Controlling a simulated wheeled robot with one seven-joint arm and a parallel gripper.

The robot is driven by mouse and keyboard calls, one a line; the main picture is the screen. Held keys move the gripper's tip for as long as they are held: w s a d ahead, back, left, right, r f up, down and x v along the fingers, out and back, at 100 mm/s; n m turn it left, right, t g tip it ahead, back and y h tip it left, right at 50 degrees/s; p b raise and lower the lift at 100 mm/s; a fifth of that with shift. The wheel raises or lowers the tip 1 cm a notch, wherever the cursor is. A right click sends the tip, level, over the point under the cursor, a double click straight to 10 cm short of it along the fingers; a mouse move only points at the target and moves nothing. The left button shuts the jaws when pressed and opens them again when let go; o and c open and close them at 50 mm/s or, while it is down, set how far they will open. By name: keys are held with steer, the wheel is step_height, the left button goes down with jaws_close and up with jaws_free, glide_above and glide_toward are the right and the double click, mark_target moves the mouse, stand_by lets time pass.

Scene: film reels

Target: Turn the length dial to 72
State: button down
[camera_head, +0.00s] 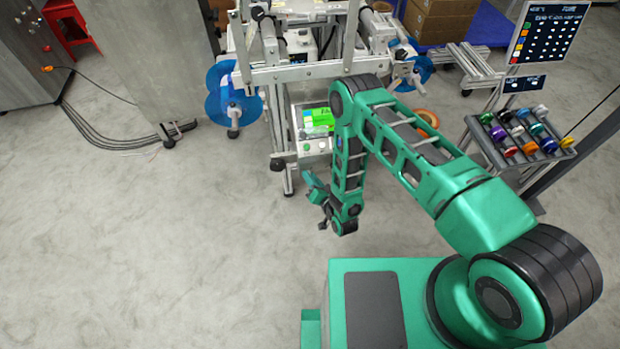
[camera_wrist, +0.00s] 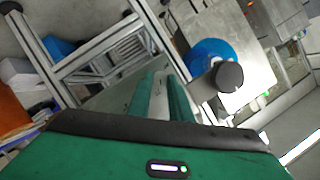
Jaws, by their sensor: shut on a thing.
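The machine's control panel (camera_head: 312,147) stands at the centre of the head view, with a bright green screen (camera_head: 319,117) above small round controls. I cannot pick out the length dial or read its number. My gripper (camera_head: 315,186) is in front of and below the panel in the head view. In the wrist view its two green fingers (camera_wrist: 163,98) stand close together. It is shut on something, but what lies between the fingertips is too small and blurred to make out.
A blue reel (camera_head: 222,92) is on the machine's left side and a second one (camera_head: 416,72) on its right. A sloped rack (camera_head: 515,136) of coloured spools stands at right, below a dark board (camera_head: 547,35). Cables (camera_head: 95,137) lie at left; the floor in front is clear.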

steer(key=shift+s+d+f+m+y, duration=0.1)
steer(key=shift+d+f+m+y, duration=0.05)
steer(key=shift+m+y, duration=0.45)
stand_by(0.3)
steer(key=c, duration=1.6)
jaws_free()
steer(key=v, duration=1)
steer(key=shift+s+d, duration=0.15)
steer(key=shift+s, duration=0.2)
